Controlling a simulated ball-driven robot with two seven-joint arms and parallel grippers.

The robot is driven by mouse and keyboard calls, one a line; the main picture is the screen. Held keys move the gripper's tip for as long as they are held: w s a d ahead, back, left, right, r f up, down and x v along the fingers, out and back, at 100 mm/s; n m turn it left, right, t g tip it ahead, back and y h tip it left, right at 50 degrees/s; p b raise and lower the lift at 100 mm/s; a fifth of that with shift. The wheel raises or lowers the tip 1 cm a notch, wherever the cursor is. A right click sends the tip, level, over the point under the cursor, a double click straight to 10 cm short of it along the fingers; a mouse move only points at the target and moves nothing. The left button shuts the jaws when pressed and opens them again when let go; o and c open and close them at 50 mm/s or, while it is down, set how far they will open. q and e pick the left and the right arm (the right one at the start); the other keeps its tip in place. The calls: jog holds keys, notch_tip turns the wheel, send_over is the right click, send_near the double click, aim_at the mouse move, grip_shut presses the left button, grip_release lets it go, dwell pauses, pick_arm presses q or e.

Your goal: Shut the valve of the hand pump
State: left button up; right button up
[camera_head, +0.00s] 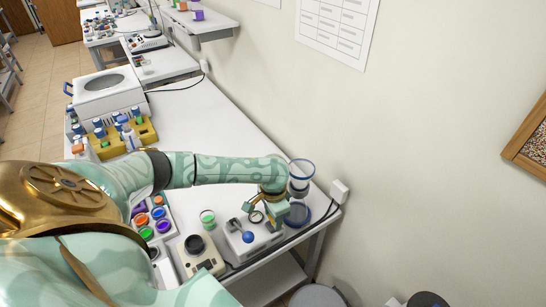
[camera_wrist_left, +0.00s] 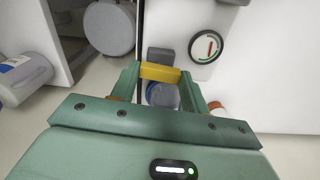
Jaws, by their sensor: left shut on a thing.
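The hand pump (camera_head: 240,248) is a white box near the bench's right end, with a blue ball knob (camera_head: 247,237) on a lever. A small round gauge also shows in the left wrist view (camera_wrist_left: 206,47), with a red and a green mark. My left gripper (camera_head: 280,212) reaches over the pump's far side. In the left wrist view its green fingers (camera_wrist_left: 160,82) are shut on a yellow bar, the valve handle (camera_wrist_left: 160,72), which lies across between the fingertips. The valve's body is largely hidden by the gripper. My right gripper is not in view.
A beige device (camera_head: 200,255), a green-topped jar (camera_head: 208,217) and a tray of colored caps (camera_head: 155,217) sit left of the pump. The wall (camera_head: 420,150) bounds the right.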

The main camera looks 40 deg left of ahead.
pick_arm(q)
jog(key=m+p, duration=0.2)
jog(key=m, duration=0.1)
jog(key=shift+r+p, duration=0.25)
jog(key=shift+p, duration=0.1)
jog(key=m+p, duration=0.2)
jog(key=m, duration=0.2)
jog(key=shift+f+m, duration=0.1)
jog(key=shift+m, duration=0.3)
jog(key=m, duration=0.4)
jog(key=shift+w+f, duration=0.1)
jog(key=shift+m, duration=2.5)
jog(key=o, duration=1)
notch_tip(320, 180, up, 16)
jog(key=p, duration=0.3)
jog(key=shift+r+p, duration=0.2)
jog(key=shift+p, duration=0.1)
